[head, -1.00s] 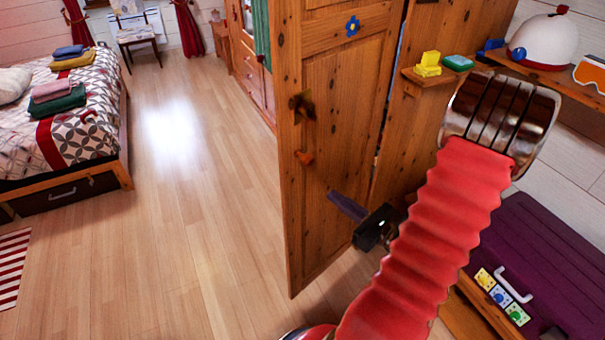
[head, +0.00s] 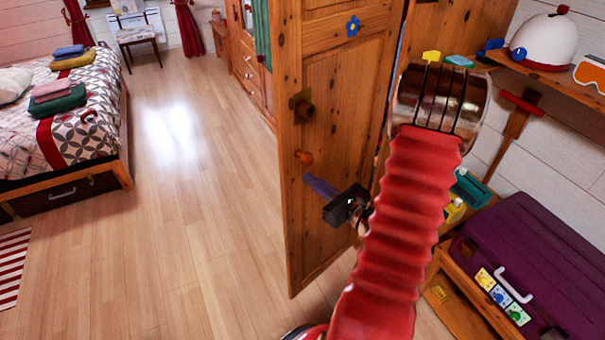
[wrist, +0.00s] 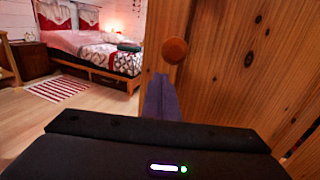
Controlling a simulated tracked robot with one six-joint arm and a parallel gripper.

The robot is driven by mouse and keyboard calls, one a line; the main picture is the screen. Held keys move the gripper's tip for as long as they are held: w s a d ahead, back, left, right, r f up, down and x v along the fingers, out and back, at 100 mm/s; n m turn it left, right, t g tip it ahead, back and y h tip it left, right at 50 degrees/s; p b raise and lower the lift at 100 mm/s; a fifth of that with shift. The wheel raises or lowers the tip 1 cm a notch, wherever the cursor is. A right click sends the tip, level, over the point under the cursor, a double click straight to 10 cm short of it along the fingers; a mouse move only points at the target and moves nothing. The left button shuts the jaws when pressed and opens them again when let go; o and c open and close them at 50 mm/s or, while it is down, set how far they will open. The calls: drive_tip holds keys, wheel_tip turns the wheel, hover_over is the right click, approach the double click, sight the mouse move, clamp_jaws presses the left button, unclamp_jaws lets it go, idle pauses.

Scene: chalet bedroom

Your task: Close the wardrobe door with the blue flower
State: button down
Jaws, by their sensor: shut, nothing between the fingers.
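The wooden wardrobe door (head: 345,120) stands open in the middle of the head view. A blue flower (head: 352,26) is on its upper part. It has a dark metal latch (head: 302,107) and an orange knob (head: 305,157) near its left edge. My gripper (head: 314,182) is in front of the door face, its purple fingers shut and empty, just below the knob. In the wrist view the fingers (wrist: 160,90) point toward the door's free edge, below the knob (wrist: 175,50). I cannot tell whether they touch the door.
A small shelf stands right of the door, partly behind my red arm. A purple suitcase (head: 545,260) rests on a wooden bench at the right. A white helmet (head: 545,42) sits on a wall shelf. The bed (head: 60,130) is at left. The floor (head: 190,220) between bed and door is clear.

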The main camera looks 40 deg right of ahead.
sight(293, 168)
drive_tip(key=shift+w, duration=2.15)
